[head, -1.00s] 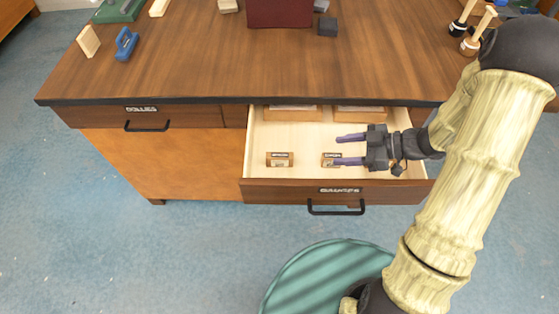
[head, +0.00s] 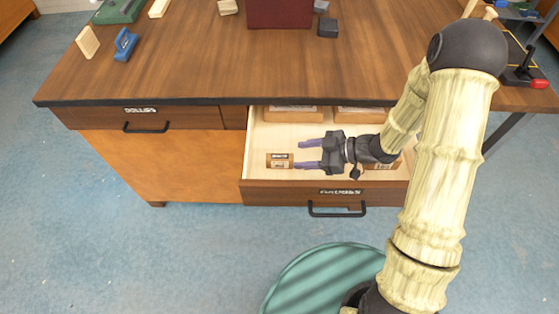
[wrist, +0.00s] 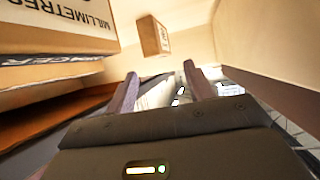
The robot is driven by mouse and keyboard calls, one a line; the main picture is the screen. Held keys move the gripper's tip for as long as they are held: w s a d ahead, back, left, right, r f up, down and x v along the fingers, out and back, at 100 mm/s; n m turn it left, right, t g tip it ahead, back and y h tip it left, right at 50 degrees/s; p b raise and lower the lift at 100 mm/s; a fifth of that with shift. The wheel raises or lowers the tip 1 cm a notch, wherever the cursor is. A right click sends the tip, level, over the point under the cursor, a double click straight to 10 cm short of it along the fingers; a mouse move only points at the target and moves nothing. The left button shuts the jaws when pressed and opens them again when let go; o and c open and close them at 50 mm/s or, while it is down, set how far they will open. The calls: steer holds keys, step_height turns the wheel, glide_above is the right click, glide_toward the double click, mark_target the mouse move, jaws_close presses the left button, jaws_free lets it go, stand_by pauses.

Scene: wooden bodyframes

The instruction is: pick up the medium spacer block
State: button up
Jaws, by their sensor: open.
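Small wooden blocks with printed labels lie in the open drawer (head: 225,185); their print is too small to tell which is the medium spacer block. The left block (head: 280,160) lies near the drawer's front left, just left of my fingertips. A small labelled block also shows ahead of the fingers in the wrist view (wrist: 154,38). Another block (head: 383,165) shows partly behind my wrist at the right. My gripper (head: 299,154) is over the drawer, open and pointing left, with nothing between its purple fingers (wrist: 160,72).
Two larger wooden boxes (head: 292,113) sit at the drawer's back; one marked MILLIMETRES (wrist: 65,22) is close at left in the wrist view. The tabletop (head: 210,65) overhangs the drawer. The drawer front with its handle (head: 337,211) stands below my gripper.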

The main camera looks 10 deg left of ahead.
mark_target(282, 157)
steer(key=shift+a+f, duration=0.1)
steer(key=shift+a, duration=0.15)
steer(key=shift+a, duration=0.1)
steer(key=x, duration=0.5)
steer(key=shift+s+a+f, duration=0.1)
steer(key=shift+a+f, duration=0.1)
steer(key=shift+a, duration=0.1)
jaws_close()
steer(key=shift+r, duration=0.15)
step_height(282, 157, up, 10)
steer(key=p, duration=0.1)
stand_by(0.7)
stand_by(0.6)
